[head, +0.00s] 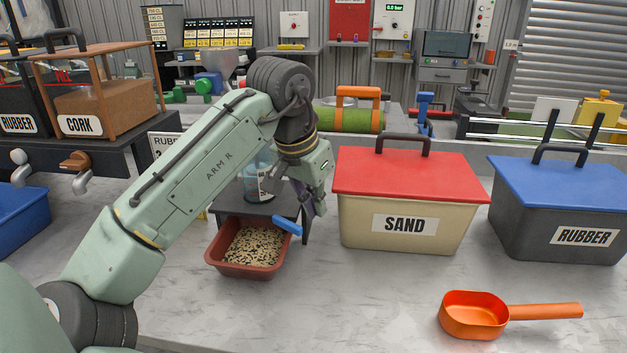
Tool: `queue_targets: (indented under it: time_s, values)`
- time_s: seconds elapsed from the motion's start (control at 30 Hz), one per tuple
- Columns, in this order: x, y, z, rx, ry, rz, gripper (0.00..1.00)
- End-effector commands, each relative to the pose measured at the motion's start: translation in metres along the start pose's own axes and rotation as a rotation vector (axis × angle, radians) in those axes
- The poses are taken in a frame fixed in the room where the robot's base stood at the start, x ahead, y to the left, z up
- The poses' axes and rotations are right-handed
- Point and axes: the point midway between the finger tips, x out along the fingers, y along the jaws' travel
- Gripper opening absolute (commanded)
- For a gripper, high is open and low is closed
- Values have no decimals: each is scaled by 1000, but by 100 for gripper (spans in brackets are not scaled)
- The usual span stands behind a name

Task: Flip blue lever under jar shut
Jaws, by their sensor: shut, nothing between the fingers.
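The blue lever (287,225) sticks out at the front right of a dark stand (236,207), pointing toward the lower right. A clear jar (262,180) with a pale label stands on top of the stand, partly hidden by my arm. A reddish-brown tray (214,255) holding pale and dark granules sits below. My gripper (316,209) is shut and empty, pointing down just right of the stand and the lever, close to the sand bin's left side. I cannot tell whether it touches the lever.
A cream sand bin (355,223) with a red lid stands close on the right. A grey rubber bin (515,213) with a blue lid is farther right. An orange scoop (472,315) lies at the front right. The counter's front middle is clear.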

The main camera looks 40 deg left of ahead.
Motion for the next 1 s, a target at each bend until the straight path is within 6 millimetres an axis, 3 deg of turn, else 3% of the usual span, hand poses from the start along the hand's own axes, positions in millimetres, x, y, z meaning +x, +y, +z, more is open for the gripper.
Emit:
queue_targets:
  time_s: [0.1,0.3,1.0]
  values:
    - [-10,-2,16,-6,2,-6,0]
    - [-14,-1,28,-4,2,-4,0]
    - [-12,3,21,-8,3,-4,0]
